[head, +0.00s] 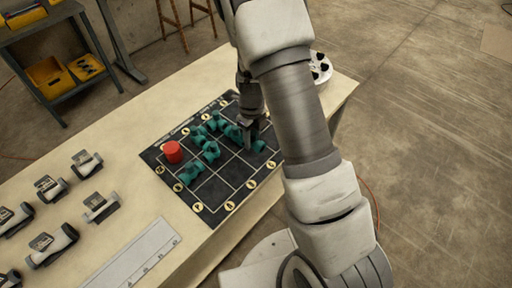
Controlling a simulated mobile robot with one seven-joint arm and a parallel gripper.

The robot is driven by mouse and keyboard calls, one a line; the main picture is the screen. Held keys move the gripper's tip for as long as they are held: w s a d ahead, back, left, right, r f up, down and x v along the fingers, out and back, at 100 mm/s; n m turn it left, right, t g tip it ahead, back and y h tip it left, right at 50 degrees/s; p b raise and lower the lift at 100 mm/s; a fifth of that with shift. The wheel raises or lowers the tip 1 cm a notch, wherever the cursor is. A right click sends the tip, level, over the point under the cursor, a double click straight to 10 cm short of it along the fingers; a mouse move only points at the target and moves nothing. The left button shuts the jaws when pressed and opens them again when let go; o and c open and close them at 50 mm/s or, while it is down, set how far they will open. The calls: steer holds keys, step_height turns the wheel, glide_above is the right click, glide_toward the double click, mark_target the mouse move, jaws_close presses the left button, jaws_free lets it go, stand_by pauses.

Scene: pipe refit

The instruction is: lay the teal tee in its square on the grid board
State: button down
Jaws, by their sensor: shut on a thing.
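The dark grid board (225,200) lies on the pale table, with white grid lines and round cream marks along its edges. Several teal pipe pieces lie on it, among them one at the lower left (190,172) and one near the middle (210,151). My gripper (249,143) is low over the right part of the board. It is shut on a teal piece, taken as the teal tee (259,146), which is partly hidden by the fingers. I cannot tell whether this piece touches the board, nor its exact shape.
A red cylinder (172,152) stands on the board's left part. Grey fittings on stands (87,163) fill the table's left side. A ruler (140,255) lies in front. A white round holder (320,68) stands at the back right behind my arm. The board's front squares look clear.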

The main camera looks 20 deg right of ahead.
mark_target(256, 148)
steer(key=shift+d+f, duration=0.4)
steer(key=shift+d, duration=0.2)
steer(key=shift+f, duration=2)
steer(key=shift+f, duration=0.1)
steer(key=c, duration=0.5)
jaws_free()
